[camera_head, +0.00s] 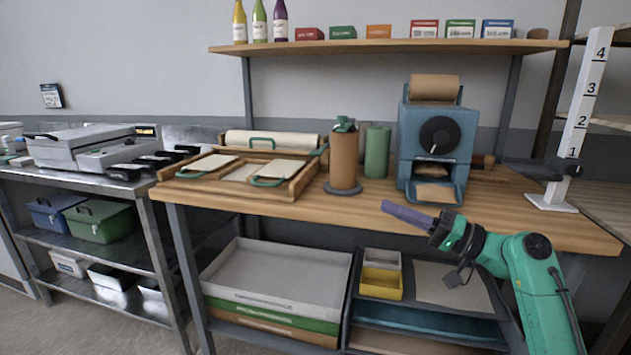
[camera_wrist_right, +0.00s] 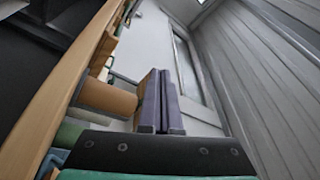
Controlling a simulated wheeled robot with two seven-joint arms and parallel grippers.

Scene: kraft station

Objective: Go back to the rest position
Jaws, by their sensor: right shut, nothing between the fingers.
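My right gripper (camera_head: 388,208) is in front of the wooden table's front edge in the head view, pointing left. Its purple fingers are together and hold nothing. In the right wrist view the two fingers (camera_wrist_right: 160,100) lie side by side, with a brown roll (camera_wrist_right: 105,97) behind them to the left. The green right arm comes in from the lower right. My left gripper and arm do not show.
The wooden table (camera_head: 560,228) bears a blue dispenser (camera_head: 437,145), a brown roll (camera_head: 343,160), a green roll (camera_head: 377,152) and a wooden tray (camera_head: 290,190). A white numbered post (camera_head: 580,120) stands at the right. Trays (camera_head: 275,275) fill the shelves below.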

